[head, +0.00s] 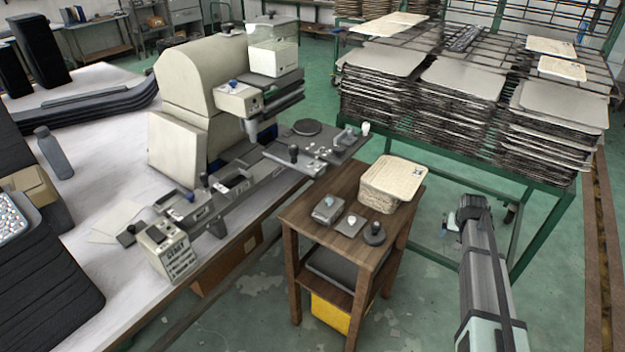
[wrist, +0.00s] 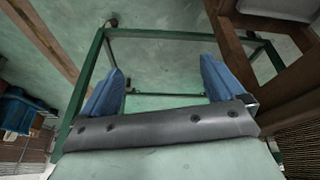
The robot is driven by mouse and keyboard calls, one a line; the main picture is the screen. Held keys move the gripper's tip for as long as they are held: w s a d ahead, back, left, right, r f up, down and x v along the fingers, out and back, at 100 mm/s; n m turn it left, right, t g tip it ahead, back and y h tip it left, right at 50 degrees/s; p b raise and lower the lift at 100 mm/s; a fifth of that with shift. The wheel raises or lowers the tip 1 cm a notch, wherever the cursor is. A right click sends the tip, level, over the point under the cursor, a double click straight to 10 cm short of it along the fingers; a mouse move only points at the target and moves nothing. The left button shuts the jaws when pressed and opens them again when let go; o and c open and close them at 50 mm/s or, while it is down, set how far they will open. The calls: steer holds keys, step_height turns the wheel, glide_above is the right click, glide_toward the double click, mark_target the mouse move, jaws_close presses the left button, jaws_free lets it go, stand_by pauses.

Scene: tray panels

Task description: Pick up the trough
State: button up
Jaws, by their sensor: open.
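I cannot single out the trough for certain. A long dark channel-like piece with an upturned end (head: 100,103) lies on the white table at the far left in the head view; it may be the trough. My gripper (head: 468,212) is at the right, beside the small wooden stand and in front of the green rack, far from that dark piece. In the wrist view my gripper (wrist: 162,88) shows two blue fingers spread wide apart, with nothing between them. Beyond them are the green floor and green frame bars.
A wooden stand (head: 335,239) holds a pale block (head: 393,180) and small metal parts. A cream machine (head: 195,95) stands on the white table (head: 110,150). A green rack (head: 545,225) carries stacked panels (head: 462,80). Open floor (head: 425,310) lies between stand and arm.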

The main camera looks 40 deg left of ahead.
steer(key=w+a+r+t, duration=0.1)
steer(key=w+a+r, duration=0.25)
steer(key=r, duration=0.45)
steer(key=w+a+r+t+y, duration=0.1)
steer(key=w+a+r, duration=0.2)
steer(key=a+r, duration=0.35)
steer(key=w+a+r+t, duration=0.1)
steer(key=w+a+r, duration=0.2)
steer(key=r, duration=0.6)
steer(key=s+a+r+y, duration=0.1)
steer(key=s+a+r, duration=0.1)
steer(key=a+r, duration=0.95)
steer(key=m+g+h, duration=0.2)
steer(key=m+g, duration=0.1)
steer(key=g, duration=0.4)
glide_above(235, 180)
steer(key=s+d, duration=0.1)
steer(key=d, duration=0.1)
step_height(235, 180, down, 2)
steer(key=f, duration=0.8)
steer(key=shift+s+d+f, duration=0.1)
steer(key=shift+s+d, duration=0.1)
steer(key=shift+d, duration=0.05)
steer(key=shift+s+d+f, duration=0.1)
steer(key=shift+s+f, duration=0.1)
steer(key=shift+f, duration=1.15)
steer(key=shift+s+f, duration=0.2)
steer(key=shift+f, duration=1.1)
